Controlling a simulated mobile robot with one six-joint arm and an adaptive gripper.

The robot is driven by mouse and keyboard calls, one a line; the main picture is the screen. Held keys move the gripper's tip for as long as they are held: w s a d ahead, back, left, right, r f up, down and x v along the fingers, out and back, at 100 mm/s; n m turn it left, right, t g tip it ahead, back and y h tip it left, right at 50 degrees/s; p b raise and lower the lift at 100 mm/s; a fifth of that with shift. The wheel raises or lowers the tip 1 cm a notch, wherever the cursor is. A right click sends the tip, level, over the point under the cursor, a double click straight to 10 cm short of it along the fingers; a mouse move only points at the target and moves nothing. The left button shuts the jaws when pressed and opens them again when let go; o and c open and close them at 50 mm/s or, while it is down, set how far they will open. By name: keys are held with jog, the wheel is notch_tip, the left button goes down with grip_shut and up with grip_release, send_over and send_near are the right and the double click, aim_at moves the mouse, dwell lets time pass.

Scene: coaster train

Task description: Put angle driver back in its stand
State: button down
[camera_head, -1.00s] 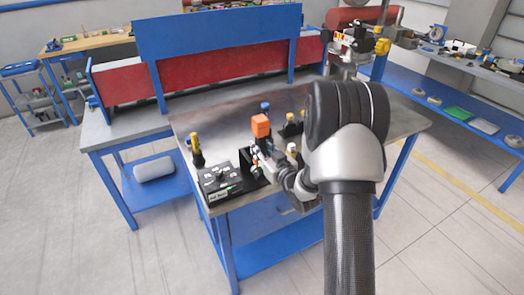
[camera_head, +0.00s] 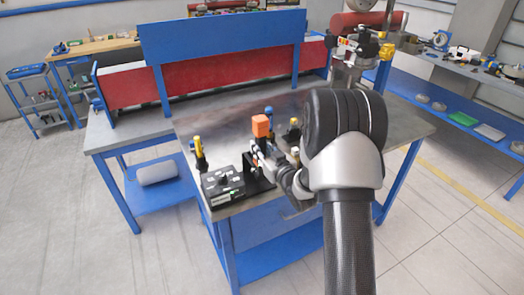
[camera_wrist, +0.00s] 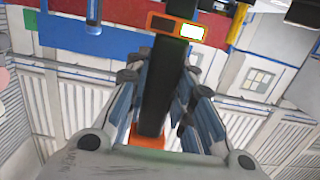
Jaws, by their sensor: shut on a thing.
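The angle driver shows in the wrist view as a long black body (camera_wrist: 158,85) with an orange-framed display end (camera_wrist: 178,27) and more orange near the palm. In the head view its orange block (camera_head: 261,126) stands up above the workbench. My gripper (camera_wrist: 160,95) is shut around the black body. In the head view my gripper (camera_head: 265,157) is at the bench's front part, partly hidden by my arm. A black bracket (camera_head: 258,177), possibly the stand, is just below the tool; I cannot tell whether they touch.
A black box (camera_head: 222,187) sits at the workbench's (camera_head: 235,125) front left corner, with a yellow-topped tool (camera_head: 198,152) upright behind it. Blue-topped and yellow-topped items stand close behind my gripper. The bench's back left surface is clear.

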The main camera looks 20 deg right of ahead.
jog(key=shift+w+r+b, duration=0.15)
jog(key=shift+w+b, duration=0.1)
jog(key=shift+w, duration=0.55)
jog(key=shift+w+r+b, duration=0.1)
jog(key=shift+w+b, duration=0.1)
jog(key=shift+w, duration=0.6)
jog(key=shift+f+b, duration=0.8)
jog(key=shift+b, duration=0.35)
dwell(1.2)
jog(key=c, duration=1.3)
grip_release()
jog(key=shift+s+f, duration=0.1)
jog(key=shift+f, duration=0.05)
jog(key=shift+s+a+f, duration=0.1)
jog(key=shift+f, duration=0.2)
jog(key=s+r, duration=0.2)
jog(key=s, duration=1)
jog(key=s+a+r+g+h, duration=0.3)
jog(key=s+a+r+g, duration=0.2)
jog(key=s+r+g, duration=0.15)
jog(key=s+a+g+y, duration=0.1)
jog(key=s+a, duration=0.4)
jog(key=s, duration=0.7)
jog(key=s+a+r+g+y, duration=0.1)
jog(key=s+a+g, duration=0.3)
jog(key=s, duration=0.9)
jog(key=shift+a+m+g, duration=0.3)
jog(key=shift+a+g, duration=0.05)
jog(key=shift+a, duration=0.75)
